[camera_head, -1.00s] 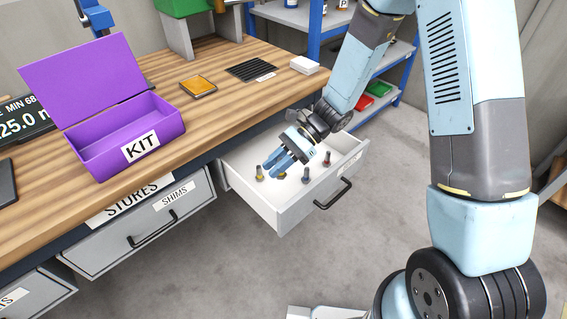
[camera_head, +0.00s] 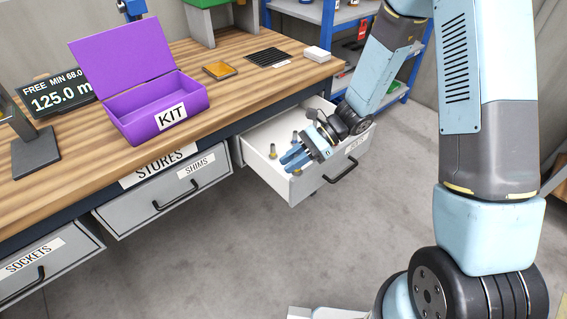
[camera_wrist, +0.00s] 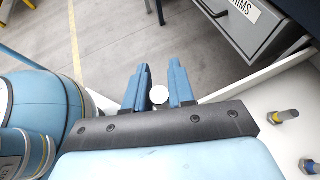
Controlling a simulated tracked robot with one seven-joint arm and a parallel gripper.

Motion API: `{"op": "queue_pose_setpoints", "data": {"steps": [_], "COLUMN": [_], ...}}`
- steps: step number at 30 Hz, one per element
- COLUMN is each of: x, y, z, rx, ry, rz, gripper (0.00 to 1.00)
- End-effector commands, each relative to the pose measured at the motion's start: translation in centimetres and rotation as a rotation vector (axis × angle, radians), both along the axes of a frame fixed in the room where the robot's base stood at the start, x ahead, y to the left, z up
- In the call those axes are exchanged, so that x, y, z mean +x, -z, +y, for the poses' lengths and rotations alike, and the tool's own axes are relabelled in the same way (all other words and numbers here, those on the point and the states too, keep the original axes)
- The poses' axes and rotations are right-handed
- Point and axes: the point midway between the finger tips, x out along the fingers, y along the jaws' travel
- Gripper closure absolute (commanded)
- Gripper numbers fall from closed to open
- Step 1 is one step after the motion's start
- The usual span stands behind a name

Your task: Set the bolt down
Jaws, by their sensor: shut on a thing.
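My gripper (camera_head: 288,160) is above the open drawer (camera_head: 262,172), near its front left corner. In the wrist view its two blue fingers (camera_wrist: 159,92) are shut on a bolt (camera_wrist: 159,95), which shows end-on as a pale round disc. The bolt's lower part is hidden there. One bolt (camera_head: 272,150) stands upright in the drawer left of my gripper, and another (camera_head: 294,136) stands behind it.
The purple KIT box (camera_head: 155,112) stands open on the wooden bench, with no contents visible. The shut SHIMS drawer (camera_head: 165,190) is left of the open one. An amber tray (camera_head: 219,70), a black slotted pad (camera_head: 267,57) and a white block (camera_head: 317,54) lie on the bench.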

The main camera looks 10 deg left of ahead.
Motion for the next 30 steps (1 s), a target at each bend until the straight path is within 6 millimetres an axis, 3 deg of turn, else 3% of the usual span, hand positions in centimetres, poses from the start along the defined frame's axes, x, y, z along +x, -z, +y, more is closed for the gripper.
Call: {"op": "queue_pose_setpoints", "data": {"steps": [11, 24, 30], "x": [5.5, 18.9, 22.9], "y": [1.3, 4.9, 5.9], "z": [-6.5, -21.3, -25.6], "rx": [0.000, -0.003, -0.003], "ry": [0.331, 1.143, 1.385], "rz": [0.001, -0.001, -0.001], "gripper": [1.00, 1.00, 1.00]}}
